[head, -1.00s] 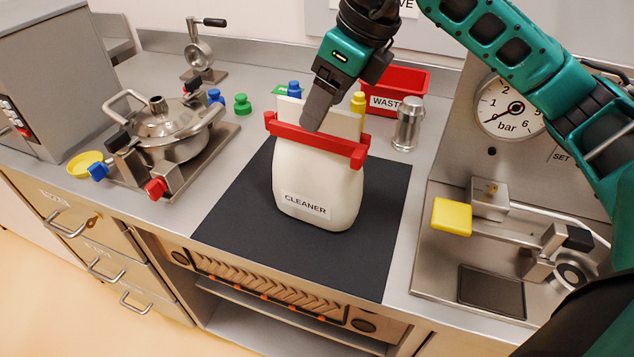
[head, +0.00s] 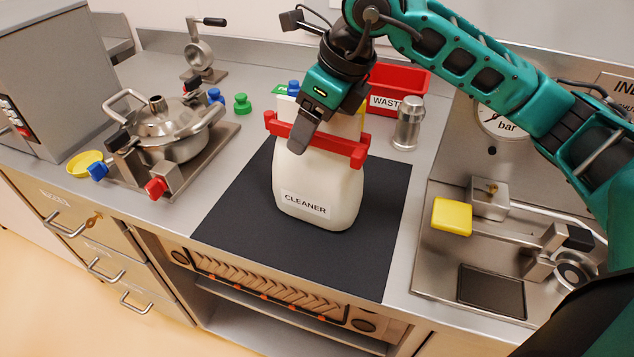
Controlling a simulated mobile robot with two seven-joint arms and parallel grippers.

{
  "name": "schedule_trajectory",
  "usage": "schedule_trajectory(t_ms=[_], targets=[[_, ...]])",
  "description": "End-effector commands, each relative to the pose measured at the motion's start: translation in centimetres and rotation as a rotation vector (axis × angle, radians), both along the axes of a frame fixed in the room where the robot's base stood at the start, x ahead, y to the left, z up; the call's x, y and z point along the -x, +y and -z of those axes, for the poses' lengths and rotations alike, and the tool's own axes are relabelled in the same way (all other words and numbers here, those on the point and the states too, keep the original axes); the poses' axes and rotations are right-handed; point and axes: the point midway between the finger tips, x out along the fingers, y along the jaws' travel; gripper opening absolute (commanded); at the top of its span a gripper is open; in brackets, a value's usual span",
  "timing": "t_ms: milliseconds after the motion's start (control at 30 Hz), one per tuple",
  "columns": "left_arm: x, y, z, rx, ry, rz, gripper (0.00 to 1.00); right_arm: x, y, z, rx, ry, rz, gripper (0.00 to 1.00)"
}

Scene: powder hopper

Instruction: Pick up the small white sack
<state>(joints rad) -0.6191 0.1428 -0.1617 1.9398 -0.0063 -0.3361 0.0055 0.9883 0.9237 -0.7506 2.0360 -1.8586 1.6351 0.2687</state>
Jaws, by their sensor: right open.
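The small white sack (head: 318,190) stands upright on a dark mat (head: 245,220), with a "CLEANER" label low on its front. A red clamp bar (head: 342,148) runs across the sack near its top. My right gripper (head: 306,122) comes down from above over the sack's top. One dark finger shows in front of the red bar, left of its middle. The other finger is hidden, and I cannot tell whether the visible one touches the bar. The jaws are open. My left gripper is out of view.
A red "WASTE" bin (head: 402,82) and a metal shaker (head: 408,122) stand behind the sack to the right. A lidded metal vessel (head: 170,130) with valves is at left. A metal fixture with a yellow pad (head: 452,216) is at right. The mat's front is clear.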

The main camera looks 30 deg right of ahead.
Motion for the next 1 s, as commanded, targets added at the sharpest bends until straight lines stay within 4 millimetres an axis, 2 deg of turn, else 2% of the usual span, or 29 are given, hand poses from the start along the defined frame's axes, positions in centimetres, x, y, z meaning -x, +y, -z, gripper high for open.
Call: schedule_trajectory(t_ms=[533, 1000], targets=[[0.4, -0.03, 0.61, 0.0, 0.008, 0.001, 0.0, 0.0, -0.03, 0.28, 0.0, 0.0, 0.001, 0.69], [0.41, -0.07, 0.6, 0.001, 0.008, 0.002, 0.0, 0.01, -0.01, 0.28, 0.0, 0.0, 0.001, 0.24]])
